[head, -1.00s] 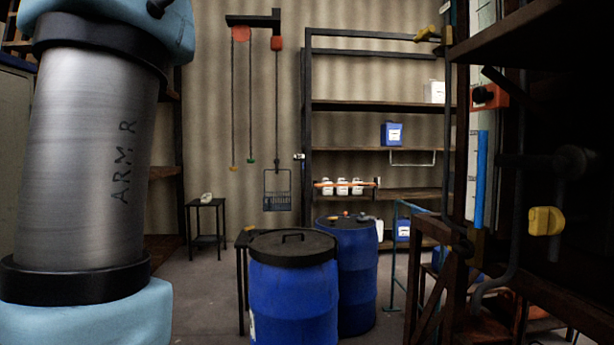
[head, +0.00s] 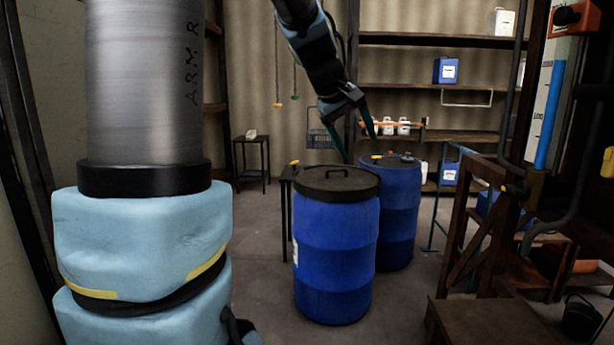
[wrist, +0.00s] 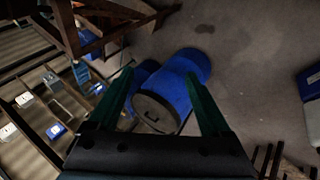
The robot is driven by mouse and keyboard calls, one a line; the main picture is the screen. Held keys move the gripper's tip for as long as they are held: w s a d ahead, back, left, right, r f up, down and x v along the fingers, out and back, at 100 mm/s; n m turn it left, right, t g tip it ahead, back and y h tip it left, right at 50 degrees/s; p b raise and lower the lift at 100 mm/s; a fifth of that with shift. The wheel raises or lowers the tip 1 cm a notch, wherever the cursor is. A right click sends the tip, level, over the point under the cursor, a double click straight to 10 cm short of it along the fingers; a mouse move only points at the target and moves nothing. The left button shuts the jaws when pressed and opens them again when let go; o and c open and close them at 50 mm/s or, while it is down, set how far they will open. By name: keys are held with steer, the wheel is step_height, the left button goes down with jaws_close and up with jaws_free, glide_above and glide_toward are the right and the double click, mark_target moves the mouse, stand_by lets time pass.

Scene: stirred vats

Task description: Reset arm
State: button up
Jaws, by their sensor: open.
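My gripper (head: 357,132) hangs in the upper middle of the head view, with its two dark green fingers spread and pointing down. It shows above and in front of the blue barrels, apart from them as far as I can tell. In the wrist view my gripper (wrist: 164,92) is open, with nothing between the fingers but the view of the barrels beyond. My arm's grey link marked "ARM R" and its light blue joint fill the left of the head view.
A lidded blue barrel (head: 336,250) stands in front of a second blue barrel (head: 399,220). Shelves (head: 440,87) hold a blue canister (head: 446,70) and white bottles. A wooden frame (head: 480,240) and a black bucket (head: 580,317) stand at right.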

steer(key=s+a+f+m+g+y, duration=0.1)
steer(key=s+a+f+m+y, duration=0.1)
steer(key=s+a+f, duration=0.6)
steer(key=s+a+f+m+g+y, duration=0.2)
steer(key=s+a+f, duration=0.6)
steer(key=f, duration=0.6)
steer(key=shift+s+a+y, duration=0.3)
steer(key=shift+a+y, duration=0.2)
steer(key=shift+a, duration=0.25)
